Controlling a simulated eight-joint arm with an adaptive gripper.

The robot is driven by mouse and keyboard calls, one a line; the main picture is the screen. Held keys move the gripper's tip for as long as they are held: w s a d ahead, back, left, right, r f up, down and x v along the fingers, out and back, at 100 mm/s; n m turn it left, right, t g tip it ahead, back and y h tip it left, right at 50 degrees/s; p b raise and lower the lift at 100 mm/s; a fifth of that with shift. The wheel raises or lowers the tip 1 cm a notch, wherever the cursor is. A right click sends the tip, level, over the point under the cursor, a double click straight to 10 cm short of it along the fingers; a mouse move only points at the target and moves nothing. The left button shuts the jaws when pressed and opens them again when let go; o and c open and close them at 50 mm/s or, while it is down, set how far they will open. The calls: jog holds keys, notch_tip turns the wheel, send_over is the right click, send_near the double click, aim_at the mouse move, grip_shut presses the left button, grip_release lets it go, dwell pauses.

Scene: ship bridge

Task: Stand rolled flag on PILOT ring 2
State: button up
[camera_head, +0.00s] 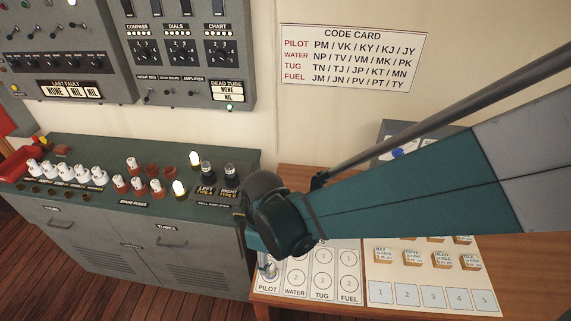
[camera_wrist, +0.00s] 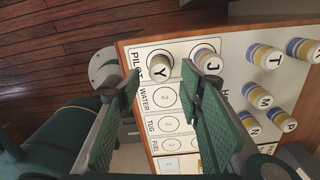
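The Y rolled flag (camera_wrist: 160,67), a pale cylinder with a dark letter on its end, stands on the printed board beside the PILOT label, at ring 2's place. The ring under it is hidden. The J rolled flag (camera_wrist: 206,60) stands past it in the same PILOT row. My gripper (camera_wrist: 168,78) is open, with green-padded fingers on either side of the Y flag and visible gaps to it. In the head view my arm covers most of the gripper and the upper PILOT column; the board (camera_head: 322,297) shows below.
More rolled flags (camera_wrist: 263,56) stand right of the board in the wrist view. WATER, TUG and FUEL rings show empty where visible. In the head view, small labelled blocks (camera_head: 412,257) stand behind a numbered card, and a grey-green console (camera_head: 130,240) stands left of the table.

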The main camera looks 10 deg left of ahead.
aim_at(273, 265)
jog(key=shift+r+p, duration=0.3)
jog(key=shift+r, duration=2.4)
jog(key=d+r+n+t, duration=0.2)
jog(key=d+r+n, duration=0.3)
jog(key=d, duration=0.6)
jog(key=w+d+r+n+t, duration=0.1)
jog(key=d+r+n+t, duration=0.1)
jog(key=d+r+n, duration=0.4)
jog(key=w+d+r+n+t, duration=0.1)
jog(key=d+r+n+t, duration=0.2)
jog(key=d, duration=1.2)
notch_tip(273, 265, up, 2)
jog(key=n, duration=0.5)
jog(key=shift+w+d+r+n, duration=0.15)
jog(key=shift+d+n, duration=0.25)
